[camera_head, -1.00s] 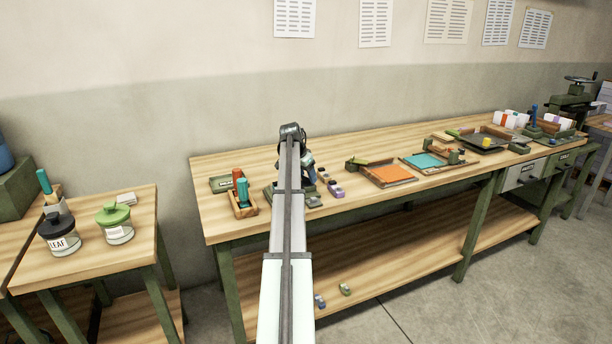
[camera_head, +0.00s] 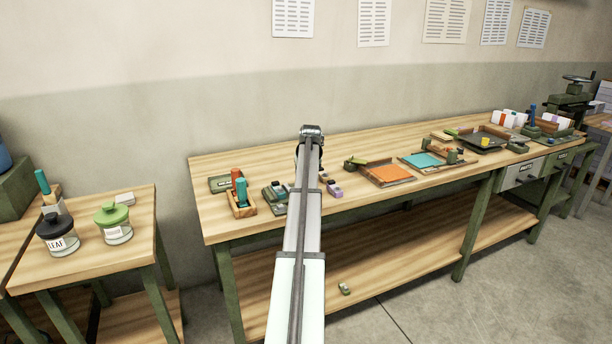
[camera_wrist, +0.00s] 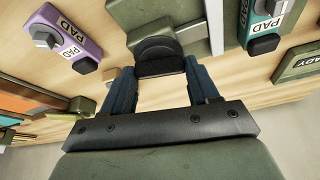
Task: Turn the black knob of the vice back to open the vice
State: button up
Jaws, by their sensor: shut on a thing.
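In the wrist view, the black knob (camera_wrist: 158,66) of the vice is at the top centre, between the two blue fingers of my gripper (camera_wrist: 160,72). The fingers are shut on it from both sides. The grey-green vice body (camera_wrist: 197,33) stands beyond the knob, with a round dark part (camera_wrist: 157,46) just behind it. In the head view, my arm covers the gripper and most or all of the vice; I cannot make out the knob there.
In the wrist view, a purple pad (camera_wrist: 68,42) lies left of the vice and a teal pad (camera_wrist: 269,24) right of it. In the head view, a wooden box with upright coloured tools (camera_head: 241,208) stands to the left, and an orange tray (camera_head: 388,174) lies right on the bench.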

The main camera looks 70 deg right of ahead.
jog(key=shift+n+t+y, duration=0.3)
jog(key=shift+n+y, duration=0.1)
jog(key=shift+n, duration=0.9)
jog(key=o, duration=1.1)
jog(key=shift+c, duration=0.2)
jog(key=shift+s+r, duration=0.1)
jog(key=v, duration=1.3)
jog(key=shift+s+r, duration=0.2)
jog(key=shift+r, duration=0.1)
jog(key=shift+w, duration=0.1)
